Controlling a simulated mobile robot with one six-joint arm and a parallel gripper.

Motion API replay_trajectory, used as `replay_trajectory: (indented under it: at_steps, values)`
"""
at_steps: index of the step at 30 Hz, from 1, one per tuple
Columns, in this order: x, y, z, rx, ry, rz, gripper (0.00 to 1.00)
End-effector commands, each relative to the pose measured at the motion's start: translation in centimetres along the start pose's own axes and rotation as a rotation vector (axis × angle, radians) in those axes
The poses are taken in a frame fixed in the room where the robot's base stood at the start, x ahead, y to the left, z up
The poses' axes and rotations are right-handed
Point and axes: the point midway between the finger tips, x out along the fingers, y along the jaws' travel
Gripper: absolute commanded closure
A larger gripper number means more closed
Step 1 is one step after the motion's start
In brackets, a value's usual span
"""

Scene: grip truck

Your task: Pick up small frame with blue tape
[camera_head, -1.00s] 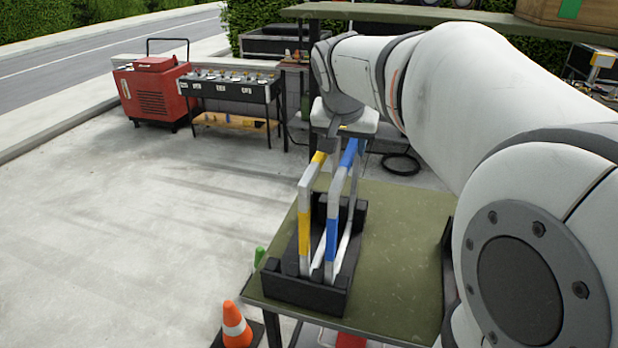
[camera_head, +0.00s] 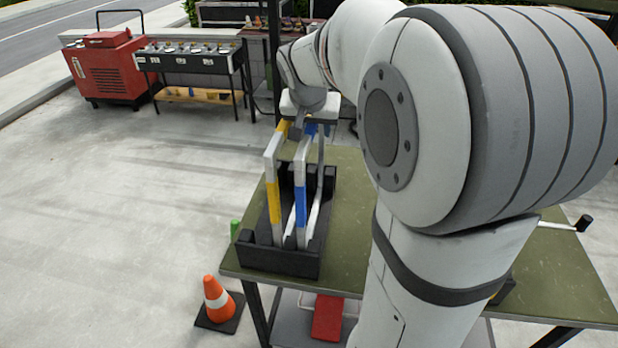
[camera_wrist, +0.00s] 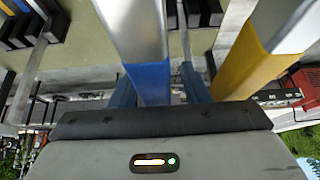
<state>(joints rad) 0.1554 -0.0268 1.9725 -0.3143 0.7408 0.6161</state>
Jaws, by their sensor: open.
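The frame with blue tape (camera_head: 301,205) stands upright in a black holder (camera_head: 280,262) on the green table. A similar frame with yellow tape (camera_head: 273,200) stands just left of it. My gripper (camera_head: 303,130) is at the top of the frames, pointing down. In the wrist view my open gripper (camera_wrist: 158,88) has one dark blue finger on each side of the blue-taped bar (camera_wrist: 150,80). The bar lies between the fingers. Whether either finger touches it, I cannot tell. The yellow-taped bar (camera_wrist: 245,70) is outside the right finger, close to it.
The green table (camera_head: 350,215) is clear right of the holder. An orange cone (camera_head: 217,300) stands on the ground at the table's front left. A red machine (camera_head: 108,68) and a black workbench (camera_head: 190,62) stand behind. Open pavement lies to the left.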

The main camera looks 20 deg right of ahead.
Motion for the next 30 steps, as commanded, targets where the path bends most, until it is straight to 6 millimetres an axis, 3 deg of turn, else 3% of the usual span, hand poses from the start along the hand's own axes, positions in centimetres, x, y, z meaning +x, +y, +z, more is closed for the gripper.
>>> replay_trajectory:
  at_steps: [23,30]
  values:
    - [0.4,0.09,0.19,0.002,0.0,0.001,0.58]
    - [0.4,0.11,0.19,0.002,0.0,0.001,0.75]
